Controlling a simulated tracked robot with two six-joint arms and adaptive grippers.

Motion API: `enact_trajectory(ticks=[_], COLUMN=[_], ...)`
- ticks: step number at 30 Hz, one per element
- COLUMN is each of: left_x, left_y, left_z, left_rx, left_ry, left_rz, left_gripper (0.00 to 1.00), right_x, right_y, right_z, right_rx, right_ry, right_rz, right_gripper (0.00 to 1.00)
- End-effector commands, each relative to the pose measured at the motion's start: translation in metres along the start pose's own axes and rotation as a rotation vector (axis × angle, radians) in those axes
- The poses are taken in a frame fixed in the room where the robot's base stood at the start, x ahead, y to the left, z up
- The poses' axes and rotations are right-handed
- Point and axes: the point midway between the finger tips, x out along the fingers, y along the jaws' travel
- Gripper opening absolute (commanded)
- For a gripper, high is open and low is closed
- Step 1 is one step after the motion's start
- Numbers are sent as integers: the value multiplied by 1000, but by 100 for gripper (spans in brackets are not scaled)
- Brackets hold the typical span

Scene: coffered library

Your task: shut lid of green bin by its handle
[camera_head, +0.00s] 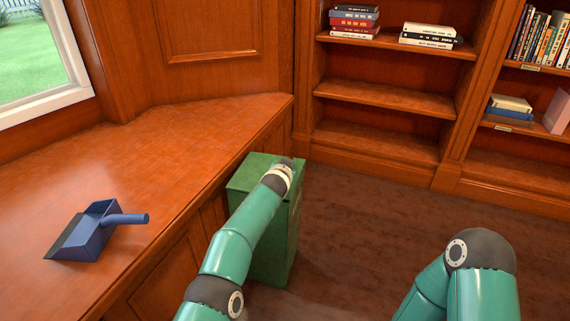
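The green bin (283,238) stands on the floor against the end of the wooden counter, as a tall box. Its top (248,172) looks flat and level, but I cannot tell whether the lid is fully down. My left arm reaches over the bin, and its wrist end is at the top right of the bin. The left gripper (291,164) shows only as a small dark part beyond the wrist; its fingers are hidden. The lid's handle is not visible. My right arm is at the lower right, its gripper out of view.
A blue dustpan (97,231) lies on the wooden counter (170,160) at left. Bookshelves (395,92) with several books line the back wall. The dark floor (370,225) right of the bin is clear.

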Motion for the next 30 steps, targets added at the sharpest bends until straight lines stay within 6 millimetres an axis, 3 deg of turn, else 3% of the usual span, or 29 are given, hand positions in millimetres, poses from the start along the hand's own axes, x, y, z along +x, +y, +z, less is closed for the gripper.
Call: enact_trajectory(ticks=[13, 14, 16, 30], left_x=[1, 1, 1, -2], left_y=[5, 5, 5, 0], left_z=[0, 0, 0, -7], left_rx=[1, 1, 1, 1], left_ry=[3, 3, 3, 5], left_rz=[5, 5, 5, 3], left_gripper=[0, 13, 24, 24], right_x=[0, 0, 0, -2], right_y=[0, 0, 0, -1], right_z=[0, 0, 0, 0], right_rx=[0, 0, 0, 0], right_ry=[0, 0, 0, 0], right_rz=[0, 0, 0, 0], right_gripper=[38, 38, 38, 38])
